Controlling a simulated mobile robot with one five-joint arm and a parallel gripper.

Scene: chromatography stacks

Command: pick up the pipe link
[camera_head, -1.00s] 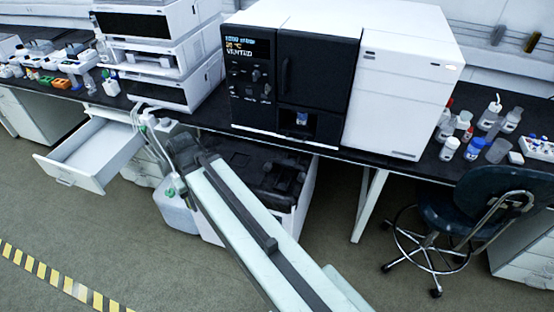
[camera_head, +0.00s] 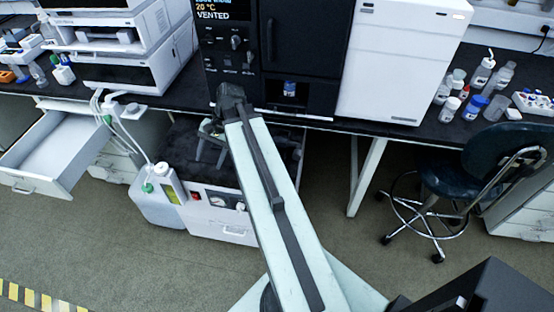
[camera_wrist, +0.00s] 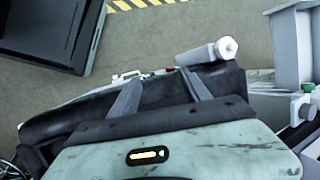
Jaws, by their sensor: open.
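I cannot pick out a pipe link for certain in either view. My gripper (camera_head: 212,157) hangs over the dark, tray-like top of a white floor unit (camera_head: 222,225) under the bench. In the wrist view my gripper (camera_wrist: 163,73) has its two grey fingers spread apart, with nothing held between them. Dark surface lies below the fingers, and the unit's front edge shows beyond their tips. My arm covers part of the unit's top in the head view.
A bottle with a yellow label (camera_head: 171,183) stands by the unit, beside a green-capped canister (camera_head: 153,205) with tubes. An open drawer (camera_head: 45,152) juts out at left. The black bench edge (camera_head: 330,124) runs above. A chair (camera_head: 470,160) stands at right; open floor (camera_head: 120,265) lies in front.

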